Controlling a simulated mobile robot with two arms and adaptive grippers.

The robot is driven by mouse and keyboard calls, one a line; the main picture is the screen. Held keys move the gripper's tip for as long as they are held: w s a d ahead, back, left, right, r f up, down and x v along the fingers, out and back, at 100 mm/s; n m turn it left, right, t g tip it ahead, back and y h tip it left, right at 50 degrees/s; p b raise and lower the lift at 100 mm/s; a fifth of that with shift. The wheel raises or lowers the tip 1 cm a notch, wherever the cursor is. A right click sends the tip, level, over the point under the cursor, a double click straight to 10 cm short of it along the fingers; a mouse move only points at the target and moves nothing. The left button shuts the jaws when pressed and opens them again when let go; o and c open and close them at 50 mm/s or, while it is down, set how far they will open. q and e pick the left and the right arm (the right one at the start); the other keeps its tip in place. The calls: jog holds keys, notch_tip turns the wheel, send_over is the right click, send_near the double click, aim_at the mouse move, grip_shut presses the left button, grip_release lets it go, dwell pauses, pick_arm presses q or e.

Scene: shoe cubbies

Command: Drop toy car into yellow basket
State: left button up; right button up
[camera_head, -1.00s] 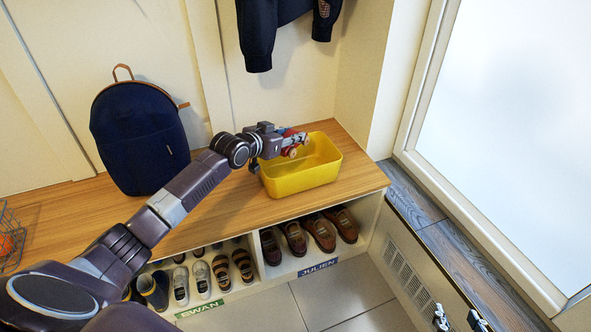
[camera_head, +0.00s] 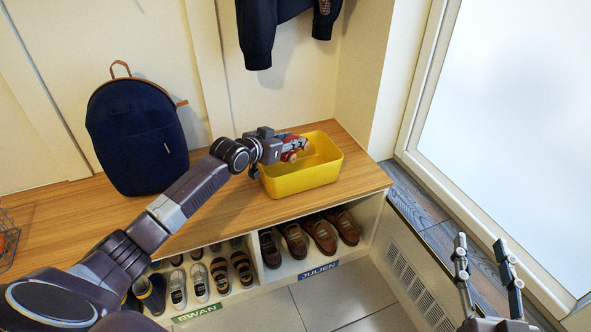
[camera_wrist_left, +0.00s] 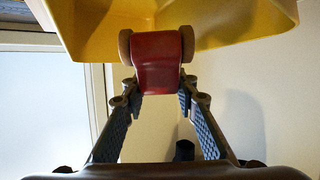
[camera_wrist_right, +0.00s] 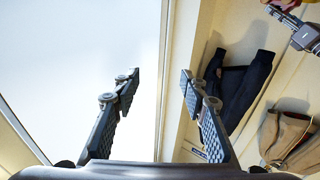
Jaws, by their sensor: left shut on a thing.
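The toy car (camera_head: 291,156) is red with tan wheels. It also shows in the left wrist view (camera_wrist_left: 157,62), between the fingertips. My left gripper (camera_head: 289,147) is shut on it, holding it over the left back part of the yellow basket (camera_head: 302,181). The basket stands upright on the wooden bench top, and its yellow wall fills the top of the left wrist view (camera_wrist_left: 95,42). The basket's inside is partly hidden by the gripper and car. My right gripper (camera_head: 482,250) is open and empty at the lower right; its spread fingers show in the right wrist view (camera_wrist_right: 158,88).
A navy backpack (camera_head: 137,135) stands on the bench (camera_head: 225,215), left of the basket. A dark jacket (camera_head: 285,25) hangs above. A wire basket (camera_head: 7,240) sits at the left edge. Several shoes (camera_head: 320,235) fill the cubbies below. A bright window (camera_head: 510,120) is at right.

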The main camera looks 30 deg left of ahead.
pick_arm(q)
jog(key=shift+f+b, duration=0.35)
jog(key=shift+b, duration=0.05)
pick_arm(e)
jog(key=shift+s+a+r+t+y, duration=0.1)
jog(key=shift+s+r+t+y, duration=0.1)
jog(key=shift+r+t, duration=0.8)
jog(key=shift+s+a+r+t+y, duration=0.15)
jog(key=shift+r+t, duration=0.25)
jog(key=shift+r, duration=1.05)
pick_arm(q)
jog(key=o, duration=1.3)
jog(key=shift+s, duration=0.1)
jog(key=v, duration=1.1)
jog(key=shift+s+a, duration=0.1)
jog(key=shift+s, duration=0.3)
